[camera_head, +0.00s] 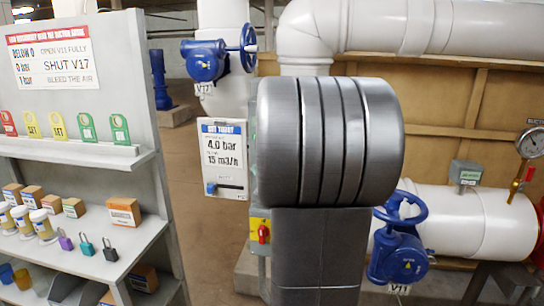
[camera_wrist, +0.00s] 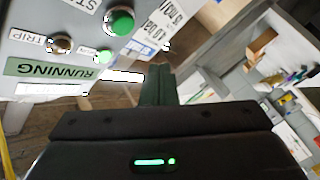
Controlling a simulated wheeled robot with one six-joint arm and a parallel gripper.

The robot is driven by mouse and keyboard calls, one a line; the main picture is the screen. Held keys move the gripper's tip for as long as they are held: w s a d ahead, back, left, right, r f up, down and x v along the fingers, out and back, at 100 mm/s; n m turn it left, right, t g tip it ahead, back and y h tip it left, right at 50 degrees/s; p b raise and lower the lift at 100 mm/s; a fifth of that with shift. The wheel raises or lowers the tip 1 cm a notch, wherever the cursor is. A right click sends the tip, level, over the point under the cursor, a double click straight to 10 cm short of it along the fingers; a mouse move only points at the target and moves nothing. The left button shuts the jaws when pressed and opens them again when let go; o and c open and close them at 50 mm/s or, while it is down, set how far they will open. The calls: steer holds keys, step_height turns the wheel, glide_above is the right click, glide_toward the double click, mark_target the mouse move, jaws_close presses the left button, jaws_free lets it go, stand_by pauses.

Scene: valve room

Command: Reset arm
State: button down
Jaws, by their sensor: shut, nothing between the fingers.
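My arm fills the middle of the head view as a large grey banded cylinder (camera_head: 330,140) on a dark grey link; it hides what is behind it. My gripper (camera_wrist: 157,75) shows in the wrist view as dark fingers beyond a black housing with a green light. The fingers are together, with nothing held. To their left is a grey control panel (camera_wrist: 80,18) with a green button (camera_wrist: 120,23), a dark TRIP button (camera_wrist: 59,43), a lit green lamp (camera_wrist: 104,56) and a green RUNNING label (camera_wrist: 52,68). The gripper is hidden in the head view.
A grey shelf (camera_head: 150,160) with coloured tags, boxes, bottles and padlocks stands at left. Blue valves V17 (camera_head: 205,60) and V11 (camera_head: 398,258) sit on white pipes. A notice board (camera_head: 224,150) and a red-yellow switch (camera_head: 262,232) are beside my arm. Floor shows between shelf and arm.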

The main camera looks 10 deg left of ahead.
steer(key=shift+w, duration=0.1)
steer(key=shift+s+a, duration=0.1)
steer(key=shift+s, duration=1.95)
steer(key=shift+p, duration=0.3)
